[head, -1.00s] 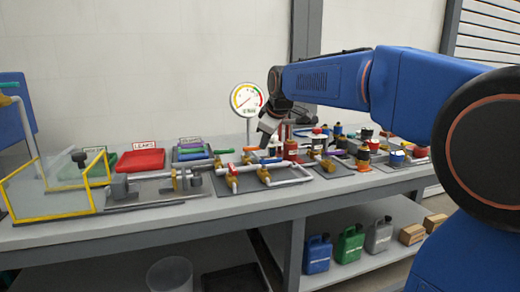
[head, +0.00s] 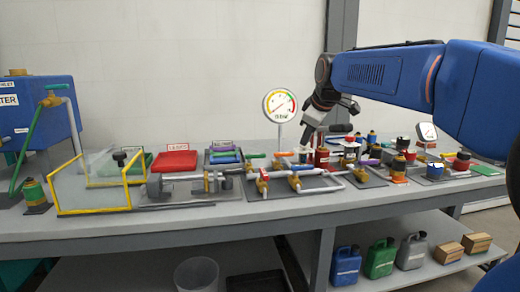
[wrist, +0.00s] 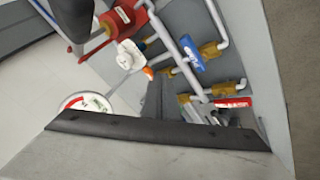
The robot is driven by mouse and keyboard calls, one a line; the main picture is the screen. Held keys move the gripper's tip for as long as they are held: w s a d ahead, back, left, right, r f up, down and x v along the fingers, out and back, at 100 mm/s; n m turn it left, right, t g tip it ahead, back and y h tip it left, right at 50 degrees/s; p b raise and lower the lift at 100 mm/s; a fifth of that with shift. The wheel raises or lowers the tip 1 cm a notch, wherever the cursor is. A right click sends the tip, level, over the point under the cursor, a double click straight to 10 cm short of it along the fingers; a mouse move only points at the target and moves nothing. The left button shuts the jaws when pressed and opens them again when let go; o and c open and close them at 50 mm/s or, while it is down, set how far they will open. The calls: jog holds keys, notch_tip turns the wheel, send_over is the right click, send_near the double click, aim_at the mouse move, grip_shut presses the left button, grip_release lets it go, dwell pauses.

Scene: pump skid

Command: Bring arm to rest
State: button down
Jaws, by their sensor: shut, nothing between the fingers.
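My blue arm (head: 395,78) reaches in from the right in the head view, raised over the back of the bench. My gripper (head: 308,132) points down behind the pipework, close to the red cylinder (head: 321,157). The fingers are shut and empty. In the wrist view, the dark finger parts (wrist: 155,98) stand in front of the pipes, and a wide dark edge crosses the lower part. The exact gap between the gripper and the pipework is hard to tell.
A round gauge (head: 280,104) stands on a post left of my gripper. Piping with brass valves (head: 295,182) fills the bench middle. A yellow-edged clear guard (head: 92,185) and a red tray (head: 175,160) are at left. Several jugs (head: 380,258) stand on the lower shelf.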

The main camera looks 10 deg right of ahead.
jog(key=s+f+m+g, duration=0.1)
jog(key=s+f+m, duration=0.2)
jog(key=s+f, duration=0.6)
jog(key=s+a+f+m, duration=0.1)
jog(key=s+f+m, duration=0.2)
jog(key=s+f, duration=0.6)
jog(key=s+f+m+g, duration=0.1)
jog(key=s+f+m, duration=0.2)
jog(key=s+f, duration=0.6)
jog(key=s, duration=1)
jog(key=shift+a+g, duration=0.3)
jog(key=shift+a, duration=0.1)
jog(key=shift+r, duration=0.15)
